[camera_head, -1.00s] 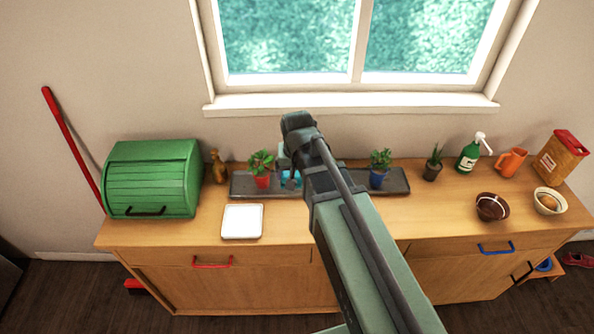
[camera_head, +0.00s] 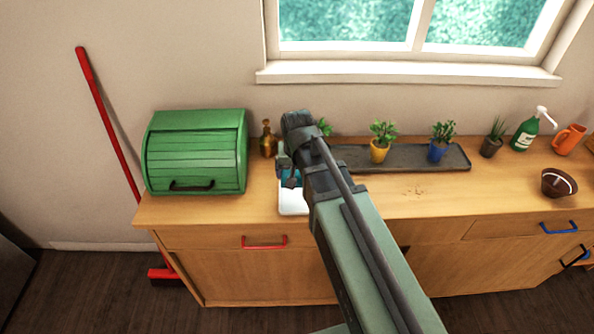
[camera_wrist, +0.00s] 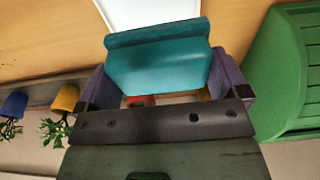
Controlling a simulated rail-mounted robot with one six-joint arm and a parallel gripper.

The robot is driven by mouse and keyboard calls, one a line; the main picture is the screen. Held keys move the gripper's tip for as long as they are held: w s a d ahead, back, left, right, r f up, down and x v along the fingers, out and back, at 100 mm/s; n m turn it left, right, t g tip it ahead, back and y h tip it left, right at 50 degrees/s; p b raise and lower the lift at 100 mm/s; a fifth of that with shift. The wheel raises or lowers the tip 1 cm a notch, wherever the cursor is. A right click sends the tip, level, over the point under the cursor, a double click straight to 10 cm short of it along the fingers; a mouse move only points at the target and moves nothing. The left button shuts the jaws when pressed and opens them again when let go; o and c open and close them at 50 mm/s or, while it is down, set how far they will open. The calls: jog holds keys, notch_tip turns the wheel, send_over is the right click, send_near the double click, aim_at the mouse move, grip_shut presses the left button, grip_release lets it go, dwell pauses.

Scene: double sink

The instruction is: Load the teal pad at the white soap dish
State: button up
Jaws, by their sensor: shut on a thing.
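The teal pad (camera_wrist: 158,62) is held between the two fingers of my gripper (camera_wrist: 163,76) in the wrist view. A bit of the pad (camera_head: 291,175) also shows beside the gripper (camera_head: 290,180) in the head view. The white soap dish (camera_head: 293,205), a flat square, lies on the wooden counter. It is partly hidden by my gripper and arm in the head view. In the wrist view, part of the dish (camera_wrist: 150,10) shows at the top edge, past the pad. The pad appears to be above the counter and apart from the dish.
A dark tray (camera_head: 400,158) with potted plants lies to the right. A green pump bottle (camera_head: 526,133) stands farther right.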

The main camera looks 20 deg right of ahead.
jog(key=shift+s+d+f, duration=0.1)
jog(key=shift+d, duration=0.35)
jog(key=shift+d+f+b, duration=0.1)
jog(key=shift+f+b, duration=0.25)
jog(key=shift+b, duration=0.25)
notch_tip(320, 180, down, 5)
jog(key=b, duration=0.5)
jog(key=shift+s+f+b, duration=0.1)
jog(key=shift+f+b, duration=0.4)
dwell(0.9)
notch_tip(320, 180, up, 7)
jog(key=p, duration=0.7)
jog(key=shift+r, duration=0.15)
